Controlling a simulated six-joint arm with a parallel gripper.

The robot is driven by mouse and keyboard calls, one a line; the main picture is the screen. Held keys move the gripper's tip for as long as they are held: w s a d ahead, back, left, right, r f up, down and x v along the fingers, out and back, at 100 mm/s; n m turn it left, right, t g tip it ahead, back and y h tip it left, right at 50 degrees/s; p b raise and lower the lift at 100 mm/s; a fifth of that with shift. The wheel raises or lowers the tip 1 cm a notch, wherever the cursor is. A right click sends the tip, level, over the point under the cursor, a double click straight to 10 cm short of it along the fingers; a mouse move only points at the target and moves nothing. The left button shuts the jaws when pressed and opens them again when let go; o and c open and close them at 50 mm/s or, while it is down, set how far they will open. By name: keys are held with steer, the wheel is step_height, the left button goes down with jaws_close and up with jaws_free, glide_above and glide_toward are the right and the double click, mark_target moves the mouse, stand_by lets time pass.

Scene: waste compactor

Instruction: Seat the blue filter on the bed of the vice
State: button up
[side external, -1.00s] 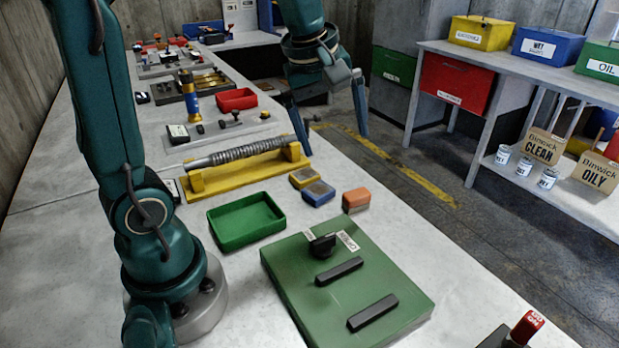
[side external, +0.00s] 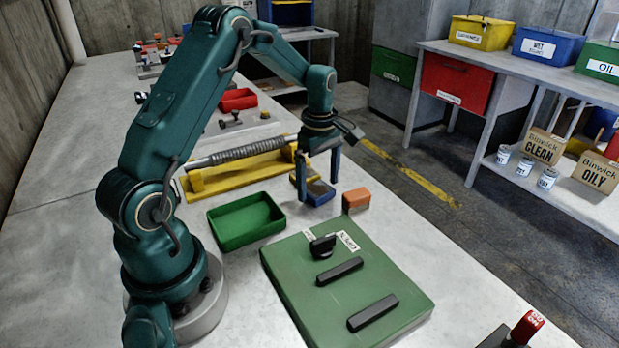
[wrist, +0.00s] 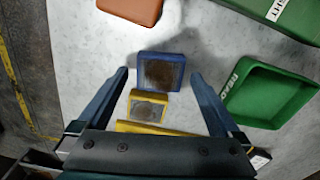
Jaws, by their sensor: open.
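The blue filter (side external: 320,194), a square block with a brown-grey top face, lies on the bench; it also shows in the wrist view (wrist: 162,57). My gripper (side external: 318,184) is open and pointing down over it. In the wrist view the fingertips (wrist: 158,74) stand wide on either side of the blue filter, with gaps; whether they are lower than its top I cannot tell. The vice, a green plate (side external: 292,270) with two black bars (side external: 339,271) and a black knob (side external: 322,245), lies nearer the camera. The plate between the bars is bare.
A yellow filter (wrist: 147,106) sits close beside the blue one. An orange block (side external: 356,199) lies right of it. A green tray (side external: 232,240) is to the left, and a yellow stand with a ribbed rod (side external: 235,153) is behind. A red-topped switch (side external: 527,327) is at front right.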

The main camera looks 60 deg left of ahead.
steer(key=shift+f, duration=0.5)
steer(key=c, duration=1.5)
steer(key=shift+r, duration=0.2)
